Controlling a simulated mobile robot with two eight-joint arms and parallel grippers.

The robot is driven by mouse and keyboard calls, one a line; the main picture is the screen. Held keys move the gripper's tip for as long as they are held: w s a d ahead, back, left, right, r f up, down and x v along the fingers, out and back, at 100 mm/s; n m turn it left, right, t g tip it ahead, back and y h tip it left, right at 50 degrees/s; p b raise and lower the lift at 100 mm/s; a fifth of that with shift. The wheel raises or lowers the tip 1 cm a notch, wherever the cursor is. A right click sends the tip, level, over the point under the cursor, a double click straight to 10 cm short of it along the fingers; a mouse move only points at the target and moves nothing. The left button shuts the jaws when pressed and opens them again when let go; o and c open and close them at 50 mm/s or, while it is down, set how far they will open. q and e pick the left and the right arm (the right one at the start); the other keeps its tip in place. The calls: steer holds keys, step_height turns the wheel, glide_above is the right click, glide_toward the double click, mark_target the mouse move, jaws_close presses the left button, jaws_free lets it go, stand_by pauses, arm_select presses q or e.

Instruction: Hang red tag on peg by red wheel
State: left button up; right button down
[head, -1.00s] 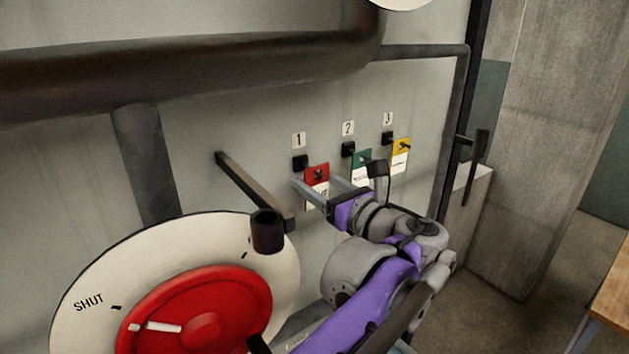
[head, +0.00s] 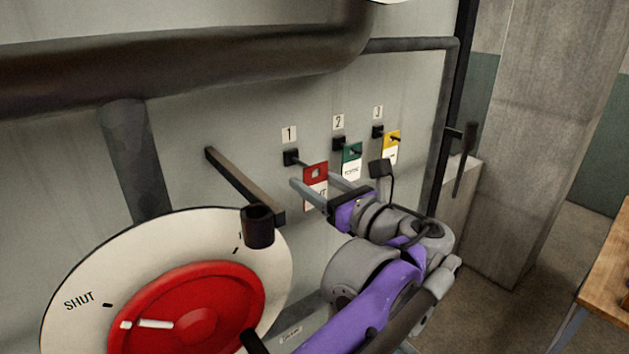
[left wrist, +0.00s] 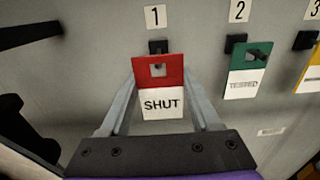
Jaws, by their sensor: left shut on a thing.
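The red tag (head: 316,174) has a square hole in its red top and a white lower part reading SHUT in the left wrist view (left wrist: 158,82). My left gripper (head: 312,192) is shut on it, one finger at each side edge; the fingers also show in the left wrist view (left wrist: 158,100). The tag hangs upright just in front of and below the peg marked 1 (head: 291,157), and its hole looks clear of that peg. The red wheel (head: 195,305) sits on a white dial at lower left. I cannot tell which dark part beside it is its peg. My right gripper is out of view.
A green tag (head: 352,155) and a yellow tag (head: 391,142) hang on pegs 2 and 3. A dark bar (head: 240,182) and a black cylinder (head: 258,226) stand out between the tags and wheel. A thick pipe (head: 200,70) crosses above.

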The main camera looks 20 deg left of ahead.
mark_target(317, 183)
arm_select(q)
steer(key=shift+v, duration=3.05)
